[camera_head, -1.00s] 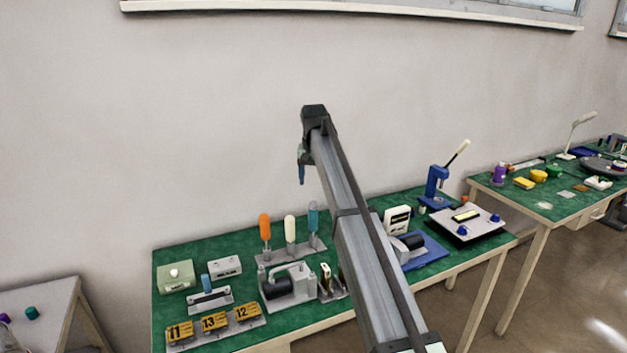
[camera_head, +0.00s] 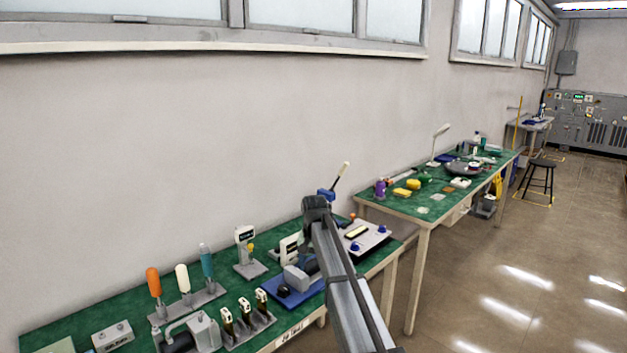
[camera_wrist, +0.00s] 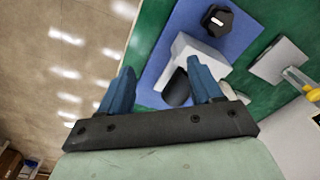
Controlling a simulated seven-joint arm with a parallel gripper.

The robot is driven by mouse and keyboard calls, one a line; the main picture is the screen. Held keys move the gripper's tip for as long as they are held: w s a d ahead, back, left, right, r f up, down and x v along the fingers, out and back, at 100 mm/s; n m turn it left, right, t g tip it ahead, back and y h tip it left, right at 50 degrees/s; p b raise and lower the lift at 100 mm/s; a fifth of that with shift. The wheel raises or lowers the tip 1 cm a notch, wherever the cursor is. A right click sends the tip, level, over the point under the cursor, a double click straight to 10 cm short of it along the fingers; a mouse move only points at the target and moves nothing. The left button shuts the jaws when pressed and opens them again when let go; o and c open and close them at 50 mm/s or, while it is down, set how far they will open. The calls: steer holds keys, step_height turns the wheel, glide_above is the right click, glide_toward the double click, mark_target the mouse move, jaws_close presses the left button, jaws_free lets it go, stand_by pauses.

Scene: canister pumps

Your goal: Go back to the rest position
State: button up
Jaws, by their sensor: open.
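My gripper (camera_wrist: 160,92) shows in the wrist view with its two blue fingers spread apart and nothing between them. It hangs over the front edge of the near green bench, beside a white and black device on a blue base (camera_wrist: 205,50). In the head view my arm reaches up from the bottom, and its links hide the gripper. The same device (camera_head: 298,280) stands just left of the arm in the head view.
The near green bench (camera_head: 95,308) carries orange, white and blue handled tools on a stand (camera_head: 185,295), several small upright pieces (camera_head: 245,318) and a white plate with blue knobs (camera_head: 365,238). A second bench (camera_head: 430,205) stands further right. Open floor (camera_head: 500,270) lies to the right.

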steer(key=s+d+f+m, duration=0.1)
steer(key=s+d+f, duration=0.3)
steer(key=d+f, duration=0.4)
steer(key=s+d+f+g, duration=0.2)
steer(key=s+d+f, duration=0.1)
steer(key=s+f, duration=0.85)
steer(key=s+d+f+g, duration=0.2)
steer(key=s+d+f, duration=0.2)
steer(key=s+f, duration=0.75)
steer(key=s+f+n+g, duration=0.1)
steer(key=s+f, duration=0.5)
steer(key=s, duration=0.5)
steer(key=s+d+f+n+g, duration=0.1)
steer(key=s+f, duration=0.6)
steer(key=s, duration=0.4)
steer(key=s+d+f+g, duration=0.1)
steer(key=s+f, duration=0.5)
steer(key=s, duration=0.5)
steer(key=shift+s+f+n+g, duration=0.3)
steer(key=shift+n, duration=0.1)
steer(key=shift+d, duration=0.1)
